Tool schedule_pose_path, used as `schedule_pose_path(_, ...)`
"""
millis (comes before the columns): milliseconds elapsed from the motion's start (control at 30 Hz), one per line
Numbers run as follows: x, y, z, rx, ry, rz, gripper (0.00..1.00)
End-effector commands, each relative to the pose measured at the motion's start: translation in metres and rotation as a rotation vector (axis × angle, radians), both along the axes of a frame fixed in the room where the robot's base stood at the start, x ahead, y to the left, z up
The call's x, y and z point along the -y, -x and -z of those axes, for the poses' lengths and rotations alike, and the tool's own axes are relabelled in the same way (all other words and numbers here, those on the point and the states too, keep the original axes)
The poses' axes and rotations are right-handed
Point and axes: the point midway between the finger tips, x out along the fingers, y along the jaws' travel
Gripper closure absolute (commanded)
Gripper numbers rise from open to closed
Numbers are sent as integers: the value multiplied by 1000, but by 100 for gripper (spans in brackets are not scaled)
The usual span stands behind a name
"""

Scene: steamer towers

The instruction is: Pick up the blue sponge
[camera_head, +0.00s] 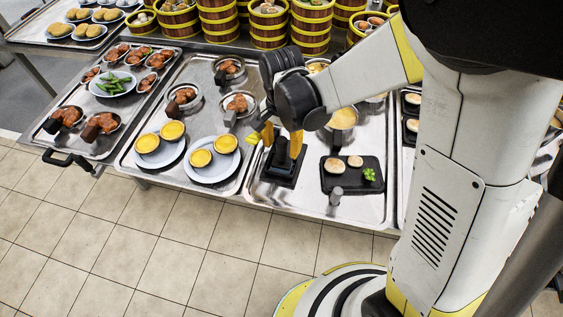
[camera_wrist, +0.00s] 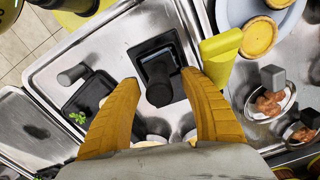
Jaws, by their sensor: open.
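I see no blue sponge in either view. My gripper (camera_head: 282,143) is open, with its yellow fingers pointing down over a metal tray (camera_head: 315,205). In the wrist view, the open fingers (camera_wrist: 160,82) are on either side of a black knob-like part (camera_wrist: 159,92) that rises from a square black dish (camera_wrist: 166,49). The dish (camera_head: 277,178) also shows below my gripper in the head view. I cannot tell whether the fingers touch the black part. A yellow-green object (camera_wrist: 221,48) lies beside the right finger in the wrist view.
A black plate (camera_head: 352,182) with buns and a green garnish lies on the same tray. White plates of yellow tarts (camera_head: 171,131) and metal bowls of meat (camera_head: 183,95) stand left of it. Stacked steamers (camera_head: 310,25) line the back. The tiled floor (camera_head: 130,240) in front is clear.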

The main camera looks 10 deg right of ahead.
Motion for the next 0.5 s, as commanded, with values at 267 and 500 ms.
schedule_pose_path(267,0,0,2,0,0,0,62)
schedule_pose_path(500,0,0,2,0,0,0,100)
